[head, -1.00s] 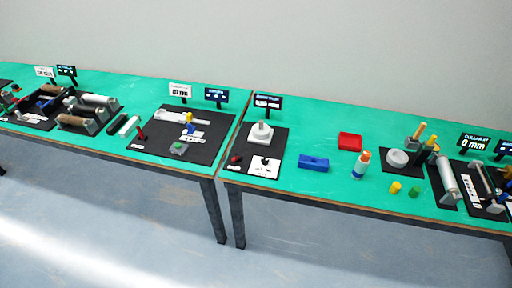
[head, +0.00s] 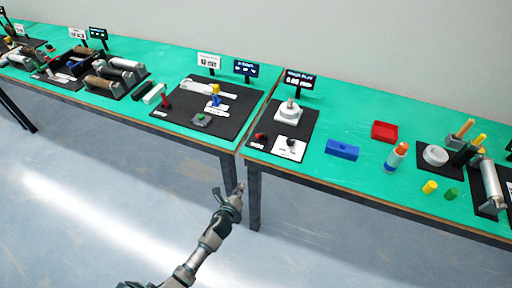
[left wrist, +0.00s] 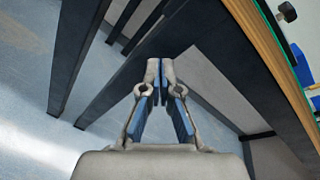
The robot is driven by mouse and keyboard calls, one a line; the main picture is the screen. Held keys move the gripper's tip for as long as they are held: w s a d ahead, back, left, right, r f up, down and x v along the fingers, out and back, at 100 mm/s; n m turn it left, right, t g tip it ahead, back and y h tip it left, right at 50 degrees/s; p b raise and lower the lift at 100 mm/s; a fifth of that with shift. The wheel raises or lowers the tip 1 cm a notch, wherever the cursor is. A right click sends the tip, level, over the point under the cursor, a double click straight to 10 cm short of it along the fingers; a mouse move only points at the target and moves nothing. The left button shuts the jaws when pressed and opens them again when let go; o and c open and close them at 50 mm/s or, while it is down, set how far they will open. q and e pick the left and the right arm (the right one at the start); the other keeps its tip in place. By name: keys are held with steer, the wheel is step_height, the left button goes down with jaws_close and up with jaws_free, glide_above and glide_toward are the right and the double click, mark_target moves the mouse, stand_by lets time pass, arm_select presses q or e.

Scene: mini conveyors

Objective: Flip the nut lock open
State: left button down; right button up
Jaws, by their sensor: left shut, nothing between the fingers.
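My left gripper (head: 238,190) is in front of the tables, below the tabletop edge, near the legs where the two tables meet. It is shut and empty, and its closed fingertips show in the left wrist view (left wrist: 160,66). It touches none of the table items. I cannot make out for certain which part is the nut lock. A white block with a post (head: 288,112) stands on the middle mat (head: 306,128). My right gripper is not in view.
A blue block (head: 342,150), a red tray (head: 384,131) and an orange-capped bottle (head: 396,157) stand on the right green table (head: 340,115). Table legs (head: 254,200) are close to my left gripper. Rollers (head: 104,83) stand at the left. Floor in front is open.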

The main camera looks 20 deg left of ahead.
mark_target(255, 150)
arm_select(q)
steer(key=w+r+m+t+h+b, duration=0.1)
steer(key=w+r+m+t, duration=0.2)
steer(key=r+m, duration=0.5)
step_height(255, 150, up, 5)
steer(key=shift+w+d+f+t, duration=0.2)
steer(key=shift+w+d+t, duration=0.1)
steer(key=shift+w+d, duration=0.15)
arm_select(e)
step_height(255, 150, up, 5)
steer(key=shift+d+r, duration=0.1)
arm_select(q)
steer(key=shift+w, duration=0.1)
steer(key=w, duration=0.3)
steer(key=w+b, duration=0.1)
steer(key=w, duration=0.4)
steer(key=shift+w+r, duration=0.25)
steer(key=shift+w, duration=0.05)
steer(key=shift+w+r, duration=0.15)
steer(key=shift+w, duration=0.45)
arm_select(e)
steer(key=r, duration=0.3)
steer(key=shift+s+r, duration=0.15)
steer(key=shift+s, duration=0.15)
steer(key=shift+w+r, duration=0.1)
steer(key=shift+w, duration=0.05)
